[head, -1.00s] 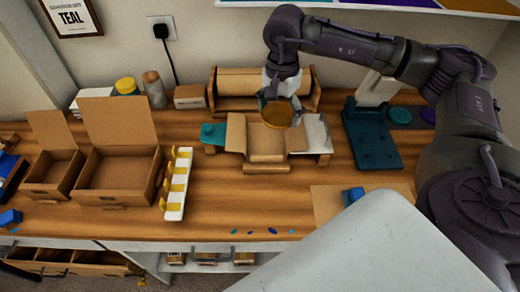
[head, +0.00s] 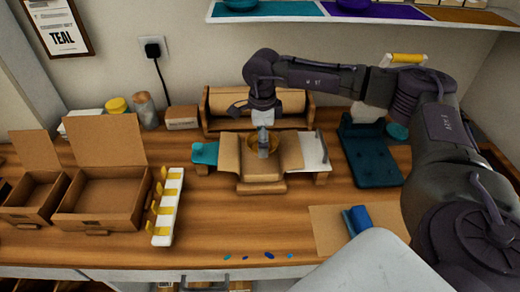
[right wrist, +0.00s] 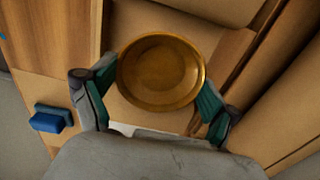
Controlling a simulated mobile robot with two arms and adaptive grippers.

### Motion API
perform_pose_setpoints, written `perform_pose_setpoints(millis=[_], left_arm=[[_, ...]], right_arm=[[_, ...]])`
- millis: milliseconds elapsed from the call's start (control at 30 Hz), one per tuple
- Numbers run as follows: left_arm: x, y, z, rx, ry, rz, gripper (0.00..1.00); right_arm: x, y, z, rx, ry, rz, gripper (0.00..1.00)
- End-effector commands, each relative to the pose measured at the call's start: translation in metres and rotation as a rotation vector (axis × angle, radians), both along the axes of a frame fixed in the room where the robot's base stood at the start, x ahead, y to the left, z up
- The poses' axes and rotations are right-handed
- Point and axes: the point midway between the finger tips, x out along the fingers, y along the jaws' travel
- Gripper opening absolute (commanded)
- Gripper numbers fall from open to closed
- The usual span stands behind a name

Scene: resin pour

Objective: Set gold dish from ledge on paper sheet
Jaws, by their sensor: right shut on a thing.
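The gold dish (right wrist: 160,72), round and shallow, shows in the right wrist view between the two fingers of my right gripper (right wrist: 158,98), which is shut on it. In the head view my right gripper (head: 264,143) points down over the middle of the brown paper sheet (head: 258,165). There the dish is hard to make out against the brown paper and the gripper. I cannot tell whether the dish touches the paper. The ledge (head: 300,18) runs along the wall at the top, with teal, purple and gold areas. My left gripper is out of view.
Open cardboard boxes (head: 104,205) and a white rack with yellow pegs (head: 165,205) stand to the left. A dark teal stand (head: 370,160) is to the right. A blue block (head: 357,218) lies on a brown mat (head: 328,228) at the front. A wooden roll holder stands behind the paper.

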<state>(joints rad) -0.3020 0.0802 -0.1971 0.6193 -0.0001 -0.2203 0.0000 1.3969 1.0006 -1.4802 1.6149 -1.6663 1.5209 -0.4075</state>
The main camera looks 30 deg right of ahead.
Motion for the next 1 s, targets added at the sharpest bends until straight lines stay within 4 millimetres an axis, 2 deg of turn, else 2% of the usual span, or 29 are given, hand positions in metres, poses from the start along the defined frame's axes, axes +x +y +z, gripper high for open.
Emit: perform_pose_setpoints(millis=[133, 400, 800, 833, 900, 1000], left_arm=[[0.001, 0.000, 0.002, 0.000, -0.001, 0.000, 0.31], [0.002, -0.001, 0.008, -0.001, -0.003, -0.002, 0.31], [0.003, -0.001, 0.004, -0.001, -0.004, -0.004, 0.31], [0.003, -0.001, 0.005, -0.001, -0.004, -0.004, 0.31], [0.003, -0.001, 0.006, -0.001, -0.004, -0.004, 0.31], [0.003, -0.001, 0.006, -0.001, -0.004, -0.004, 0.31]], right_arm=[[0.002, 0.007, -0.008, 0.001, 0.001, -0.001, 0.50], [0.002, 0.006, -0.042, -0.001, 0.001, -0.001, 0.50], [0.002, 0.006, -0.049, 0.000, 0.000, 0.000, 0.50], [0.002, 0.006, -0.048, 0.000, 0.000, 0.000, 0.92], [0.002, 0.006, -0.047, 0.000, 0.000, 0.000, 1.00], [0.002, 0.006, -0.047, 0.000, 0.000, 0.000, 1.00]])
